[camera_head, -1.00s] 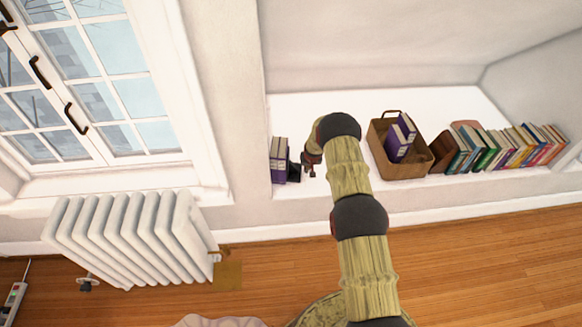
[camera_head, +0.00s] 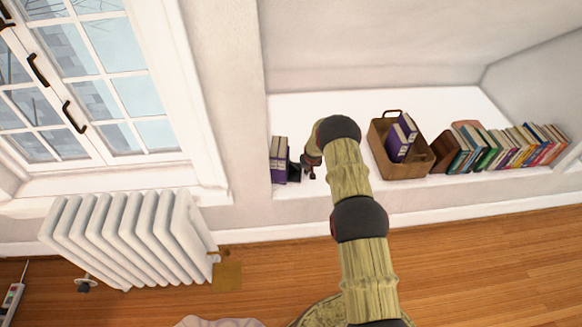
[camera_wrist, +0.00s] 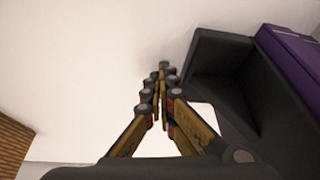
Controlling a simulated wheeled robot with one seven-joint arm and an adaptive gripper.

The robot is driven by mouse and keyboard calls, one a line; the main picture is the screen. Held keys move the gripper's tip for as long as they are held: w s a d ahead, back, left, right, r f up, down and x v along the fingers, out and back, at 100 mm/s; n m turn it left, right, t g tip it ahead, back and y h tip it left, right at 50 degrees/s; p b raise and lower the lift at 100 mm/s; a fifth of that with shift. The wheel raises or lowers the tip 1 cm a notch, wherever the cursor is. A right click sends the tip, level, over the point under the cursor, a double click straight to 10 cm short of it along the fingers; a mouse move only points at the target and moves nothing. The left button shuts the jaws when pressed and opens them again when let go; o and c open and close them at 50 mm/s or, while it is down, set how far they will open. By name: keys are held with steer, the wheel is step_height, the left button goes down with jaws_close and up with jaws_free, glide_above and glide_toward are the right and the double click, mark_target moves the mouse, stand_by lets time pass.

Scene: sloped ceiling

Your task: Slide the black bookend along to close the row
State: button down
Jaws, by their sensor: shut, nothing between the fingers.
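The black bookend (camera_head: 294,172) stands on the white ledge at its left end, right beside two purple books (camera_head: 279,160). In the wrist view the bookend (camera_wrist: 222,58) is an L-shaped black piece at the right, with a purple book (camera_wrist: 285,60) beyond it. My gripper (camera_wrist: 165,70) is shut and empty, its fingertips just to the left of the bookend in that view. In the head view my gripper (camera_head: 308,171) is low over the ledge on the bookend's right side. I cannot tell whether the fingers touch it.
A brown basket (camera_head: 408,171) holding purple books stands on the white ledge (camera_head: 350,190) right of my arm. A leaning row of books (camera_head: 510,147) with a brown end piece (camera_head: 446,152) fills the right end. A white radiator (camera_head: 130,235) stands at the left.

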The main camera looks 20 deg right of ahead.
steer(key=shift+a+f, duration=0.1)
steer(key=shift+a, duration=0.1)
steer(key=shift+w+a+f, duration=0.15)
steer(key=shift+a, duration=0.8)
steer(key=shift+d, duration=0.1)
steer(key=shift+s+d+f+b, duration=0.1)
steer(key=shift+s+d+b, duration=0.25)
steer(key=shift+d, duration=0.25)
steer(key=shift+d+r, duration=0.15)
steer(key=shift+r, duration=0.2)
steer(key=r, duration=0.1)
steer(key=r+p, duration=0.1)
steer(key=shift+w+d+r, duration=0.15)
steer(key=shift+d+r, duration=0.05)
steer(key=shift+r, duration=0.15)
step_height(320, 180, up, 7)
steer(key=p, duration=0.3)
steer(key=shift+w, duration=0.1)
